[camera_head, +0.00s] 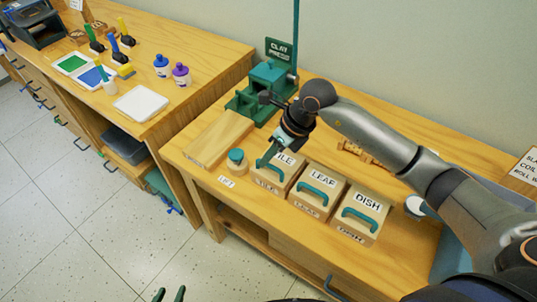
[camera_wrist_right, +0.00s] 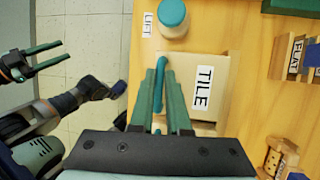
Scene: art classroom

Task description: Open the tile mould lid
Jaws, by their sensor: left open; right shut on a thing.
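The tile mould (camera_head: 287,172) is a pale wooden box on the bench, the leftmost of three labelled moulds. Its lid with the TILE label (camera_wrist_right: 203,88) looks down on the box. The teal handle (camera_wrist_right: 161,72) runs along the lid's front side. My right gripper (camera_head: 268,160) reaches down to the tile mould from the right and is shut on that handle; its fingers partly hide it. My left gripper (camera_head: 169,295) is open and empty at the bottom edge of the head view, away from the bench; it also shows in the right wrist view (camera_wrist_right: 40,60).
The LEAF mould (camera_head: 319,190) and DISH mould (camera_head: 362,210) stand close to the right. A teal-topped jar (camera_head: 236,161) and a LIFT label (camera_head: 227,181) are at the left. A green clay press (camera_head: 268,80) stands behind. A wooden board (camera_head: 219,138) lies at the bench's left.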

